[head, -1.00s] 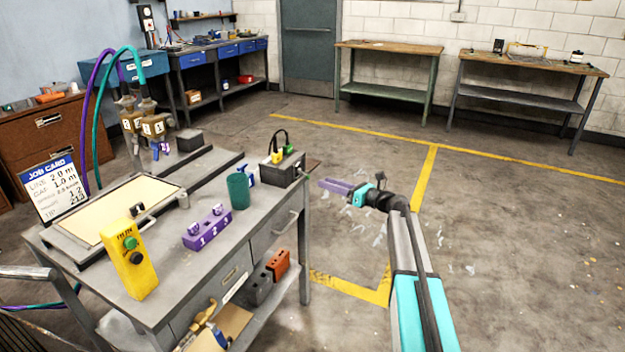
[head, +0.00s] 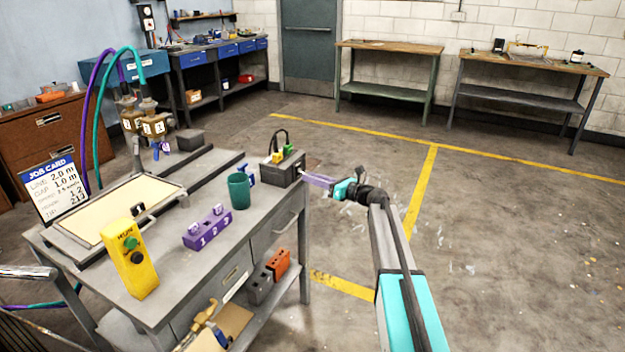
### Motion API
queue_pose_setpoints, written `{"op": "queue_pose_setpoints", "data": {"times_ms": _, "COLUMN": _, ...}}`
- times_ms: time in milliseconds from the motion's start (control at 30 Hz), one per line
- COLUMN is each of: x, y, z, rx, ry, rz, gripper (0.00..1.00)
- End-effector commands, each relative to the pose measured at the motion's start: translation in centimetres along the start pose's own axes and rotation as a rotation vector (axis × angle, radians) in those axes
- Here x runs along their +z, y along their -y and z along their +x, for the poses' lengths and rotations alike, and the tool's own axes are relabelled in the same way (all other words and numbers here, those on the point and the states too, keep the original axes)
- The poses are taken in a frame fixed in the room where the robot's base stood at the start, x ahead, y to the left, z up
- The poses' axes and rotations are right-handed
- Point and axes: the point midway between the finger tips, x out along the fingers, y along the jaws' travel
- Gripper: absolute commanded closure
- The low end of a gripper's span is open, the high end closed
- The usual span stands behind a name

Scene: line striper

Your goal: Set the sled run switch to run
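My gripper (head: 306,178), with purple fingers, is at the right edge of the grey workbench (head: 215,225). Its tips are close to the right side of a dark control box (head: 283,170) with a green and a yellow piece on top and a black cable loop. I cannot tell whether they touch it, or whether the fingers are apart. No switch can be made out for certain on that side. I cannot tell which box carries the sled run switch.
A purple numbered block (head: 208,232) and a teal cup (head: 239,191) stand on the bench left of the dark box. A framed tan panel (head: 110,216) and a job card (head: 55,188) are further left. The floor to the right is clear.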

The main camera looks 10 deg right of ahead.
Motion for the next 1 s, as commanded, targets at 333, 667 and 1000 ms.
{"op": "queue_pose_setpoints", "data": {"times_ms": 333, "x": 0.0, "y": 0.0, "z": -0.1, "rx": -0.001, "ry": -0.001, "rz": 0.000, "gripper": 1.00}}
{"op": "queue_pose_setpoints", "data": {"times_ms": 667, "x": 0.5, "y": 0.0, "z": -0.1, "rx": -0.010, "ry": -0.030, "rz": -0.002, "gripper": 1.00}}
{"op": "queue_pose_setpoints", "data": {"times_ms": 1000, "x": 1.4, "y": -0.2, "z": -0.2, "rx": -0.033, "ry": -0.117, "rz": -0.012, "gripper": 1.00}}
